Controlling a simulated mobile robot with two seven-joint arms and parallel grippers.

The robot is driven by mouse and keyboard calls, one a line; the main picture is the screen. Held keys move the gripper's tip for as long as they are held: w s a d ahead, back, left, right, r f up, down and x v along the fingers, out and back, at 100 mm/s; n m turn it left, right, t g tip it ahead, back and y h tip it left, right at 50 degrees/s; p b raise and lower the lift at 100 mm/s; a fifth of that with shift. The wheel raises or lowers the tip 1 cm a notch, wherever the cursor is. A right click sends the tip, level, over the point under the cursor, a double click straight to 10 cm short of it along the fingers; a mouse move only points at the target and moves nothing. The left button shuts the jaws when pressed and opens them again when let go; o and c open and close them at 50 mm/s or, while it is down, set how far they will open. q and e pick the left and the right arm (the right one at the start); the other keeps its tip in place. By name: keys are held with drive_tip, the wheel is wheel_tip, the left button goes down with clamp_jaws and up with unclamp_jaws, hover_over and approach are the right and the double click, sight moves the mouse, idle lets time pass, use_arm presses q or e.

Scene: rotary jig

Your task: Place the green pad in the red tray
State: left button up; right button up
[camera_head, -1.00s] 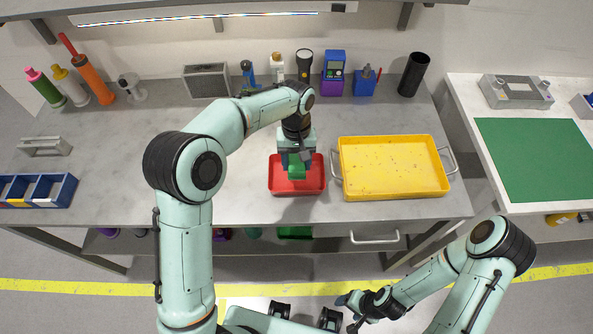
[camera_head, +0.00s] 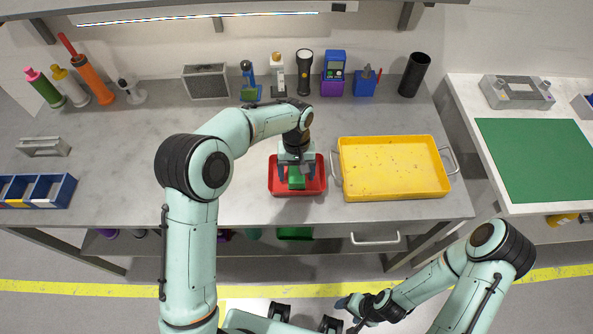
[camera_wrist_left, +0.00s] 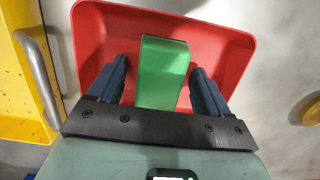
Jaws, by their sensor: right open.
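The green pad (camera_head: 297,182) lies in the red tray (camera_head: 274,187) on the grey bench. In the left wrist view the green pad (camera_wrist_left: 163,75) shows inside the red tray (camera_wrist_left: 100,30), tilted slightly from the tray's sides. My left gripper (camera_head: 297,173) is over the tray, open, with one finger on each side of the pad. Small gaps show between fingers and pad in the left wrist view (camera_wrist_left: 160,80). My right gripper (camera_head: 344,303) is open and empty, low in front of the bench.
A yellow tray (camera_head: 393,192) with metal handles stands right of the red tray. Bottles, a flashlight (camera_head: 304,72) and small devices line the back. Blue bins (camera_head: 36,203) are at the left. The bench left of my left arm is mostly clear.

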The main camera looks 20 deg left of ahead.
use_arm(q)
drive_tip(key=shift+r, duration=0.1)
wheel_tip(320, 180, up, 12)
drive_tip(key=w+p, duration=0.1)
drive_tip(key=p, duration=0.1)
drive_tip(key=shift+w+a, duration=0.25)
drive_tip(key=shift+w, duration=0.15)
use_arm(e)
drive_tip(key=shift+w+r, duration=1)
drive_tip(key=shift+r, duration=0.25)
